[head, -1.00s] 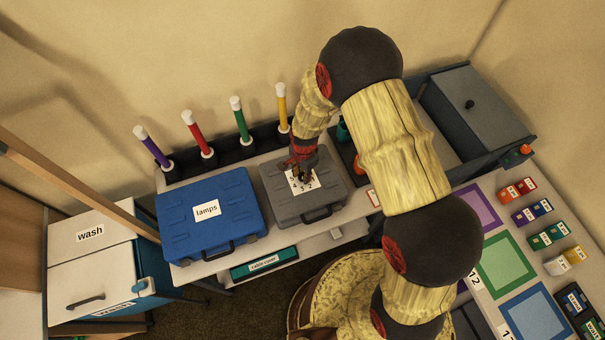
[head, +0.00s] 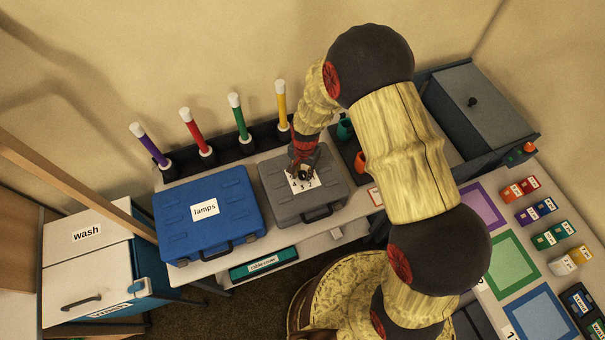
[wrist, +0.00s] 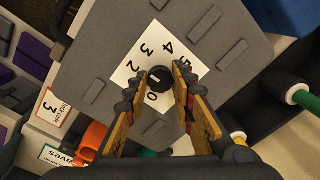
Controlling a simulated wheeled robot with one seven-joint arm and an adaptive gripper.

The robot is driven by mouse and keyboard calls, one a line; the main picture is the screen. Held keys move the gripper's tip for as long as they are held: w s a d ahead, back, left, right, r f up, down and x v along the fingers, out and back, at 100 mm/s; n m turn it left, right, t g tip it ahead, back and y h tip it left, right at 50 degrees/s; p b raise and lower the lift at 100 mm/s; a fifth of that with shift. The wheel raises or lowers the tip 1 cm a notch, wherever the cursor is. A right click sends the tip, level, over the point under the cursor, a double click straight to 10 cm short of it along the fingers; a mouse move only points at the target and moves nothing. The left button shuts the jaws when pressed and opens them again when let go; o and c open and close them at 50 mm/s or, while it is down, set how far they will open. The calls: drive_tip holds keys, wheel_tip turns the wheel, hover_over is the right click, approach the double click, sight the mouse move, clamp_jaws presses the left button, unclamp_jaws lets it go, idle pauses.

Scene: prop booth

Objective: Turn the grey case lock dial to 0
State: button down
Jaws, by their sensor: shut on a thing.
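The grey case (head: 275,194) lies closed on the bench; it also fills much of the wrist view (wrist: 98,50). On its lid is a white dial card (wrist: 128,72) with the figures 0, 2, 3, 4 and 5 showing; part of the card is hidden behind my fingers. The black lock dial (wrist: 157,82) stands at the card's middle, with a small pale mark on top; which figure it points to is hard to tell. My gripper (wrist: 161,75) is shut on the dial, one finger at each side. In the head view my gripper (head: 303,172) is over the lid.
A blue case labelled lamps (head: 238,210) lies left of the grey case. Several coloured rods (head: 239,118) stand in a dark rack behind. Orange and teal items (head: 361,161) sit close to the right. A dark grey box (head: 475,92) is at the back right.

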drive_tip(key=n+b, duration=0.3)
drive_tip(key=n, duration=0.4)
drive_tip(key=n+b, duration=0.2)
drive_tip(key=n, duration=0.4)
drive_tip(key=shift+w+n, duration=0.15)
drive_tip(key=shift+n, duration=0.25)
drive_tip(key=n+b, duration=0.1)
drive_tip(key=n, duration=0.3)
drive_tip(key=shift+g, duration=0.3)
drive_tip(key=shift+n+b, duration=0.3)
drive_tip(key=shift+n, duration=1.7)
drive_tip(key=c, duration=1.5)
unclamp_jaws()
